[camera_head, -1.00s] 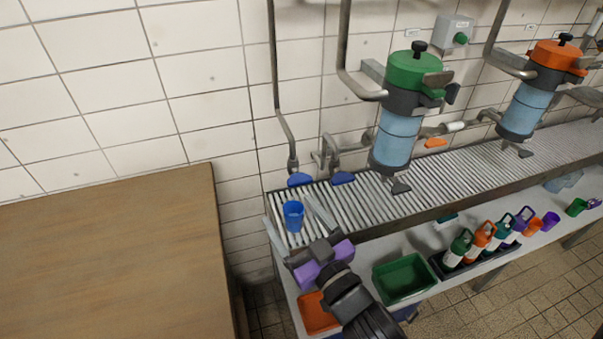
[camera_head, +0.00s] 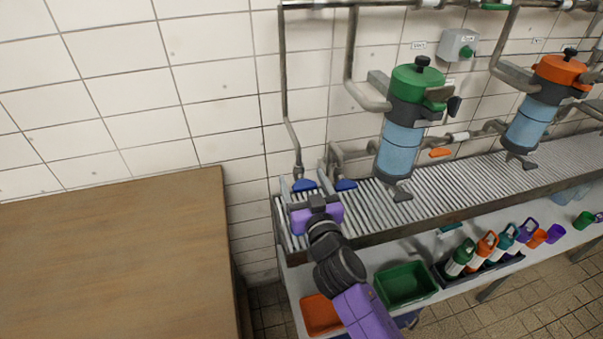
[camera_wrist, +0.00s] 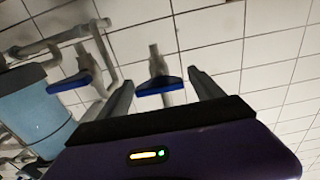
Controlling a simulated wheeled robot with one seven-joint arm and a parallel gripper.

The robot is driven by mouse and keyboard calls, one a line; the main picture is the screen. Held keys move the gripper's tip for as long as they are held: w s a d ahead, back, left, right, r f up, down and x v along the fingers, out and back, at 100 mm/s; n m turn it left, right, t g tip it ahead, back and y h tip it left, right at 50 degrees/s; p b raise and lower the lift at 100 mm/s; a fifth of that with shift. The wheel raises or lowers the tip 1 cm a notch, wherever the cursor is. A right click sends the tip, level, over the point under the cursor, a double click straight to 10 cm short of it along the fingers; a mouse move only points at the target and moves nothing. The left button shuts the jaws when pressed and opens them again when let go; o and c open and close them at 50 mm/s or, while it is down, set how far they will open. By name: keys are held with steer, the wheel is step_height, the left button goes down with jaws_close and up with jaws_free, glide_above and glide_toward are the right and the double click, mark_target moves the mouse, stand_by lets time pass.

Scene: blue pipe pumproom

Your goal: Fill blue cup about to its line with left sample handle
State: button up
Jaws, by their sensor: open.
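The left blue sample handle (camera_head: 303,185) hangs under a pipe above the left end of the roller rack. In the wrist view this handle (camera_wrist: 160,85) lies between the fingers. My gripper (camera_head: 303,180) is open, with one finger on each side of the handle; I cannot tell if they touch it. A second blue handle (camera_head: 345,184) is just to its right, and it shows at the left in the wrist view (camera_wrist: 68,84). The blue cup is not visible now; my gripper covers the place on the rack where it stood.
A green-capped blue filter (camera_head: 400,145) stands right of the handles. The roller rack (camera_head: 440,195) runs along the wall. Below are an orange bin (camera_head: 320,315), a green bin (camera_head: 405,283) and several bottles. A wooden table (camera_head: 110,260) is at the left.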

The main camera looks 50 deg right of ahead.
steer(key=shift+x, duration=0.9)
steer(key=shift+c, duration=0.5)
steer(key=c, duration=1.3)
steer(key=n, duration=0.5)
steer(key=shift+a+n+b, duration=0.1)
steer(key=shift+n+b, duration=0.2)
steer(key=shift+b, duration=0.05)
